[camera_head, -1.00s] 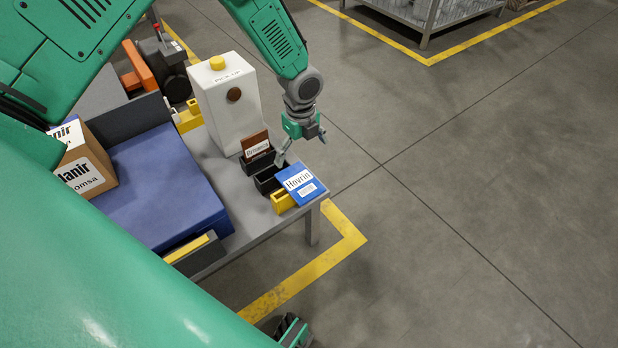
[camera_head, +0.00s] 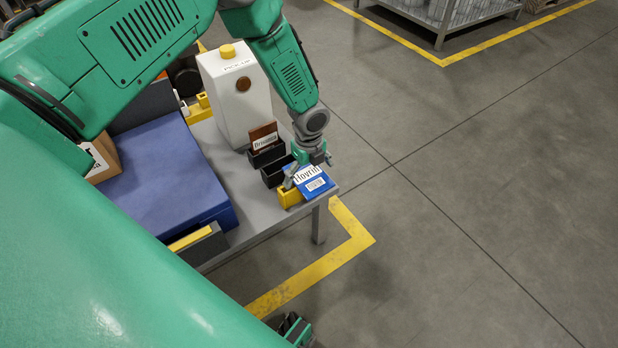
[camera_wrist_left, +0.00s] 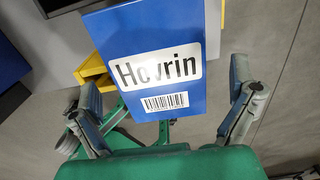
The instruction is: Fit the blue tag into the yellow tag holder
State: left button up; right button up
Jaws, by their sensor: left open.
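The blue tag (camera_head: 318,187), with a white "Hovrin" label and a barcode, is at the yellow tag holder (camera_head: 289,198) near the table's front right corner. It sits tilted, overlapping the holder; I cannot tell how deep its edge is in it. In the left wrist view the blue tag (camera_wrist_left: 185,50) fills the middle and hides part of the yellow holder (camera_wrist_left: 92,73). My left gripper (camera_head: 308,172) is over the tag, open, its fingers on either side of it. In the wrist view a gap shows on the right side of the tag between the fingers (camera_wrist_left: 164,85).
Black holders stand beside the yellow one, one bearing a brown tag (camera_head: 264,137). A white box with a yellow cap (camera_head: 232,95) stands behind. A blue pad (camera_head: 165,185) and a cardboard box (camera_head: 103,158) are left. The table edge (camera_head: 333,190) is close by.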

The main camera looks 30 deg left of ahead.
pick_arm(q)
jog(key=shift+r, duration=0.1)
jog(key=shift+c, duration=0.5)
jog(key=shift+a, duration=0.1)
jog(key=c, duration=1.3)
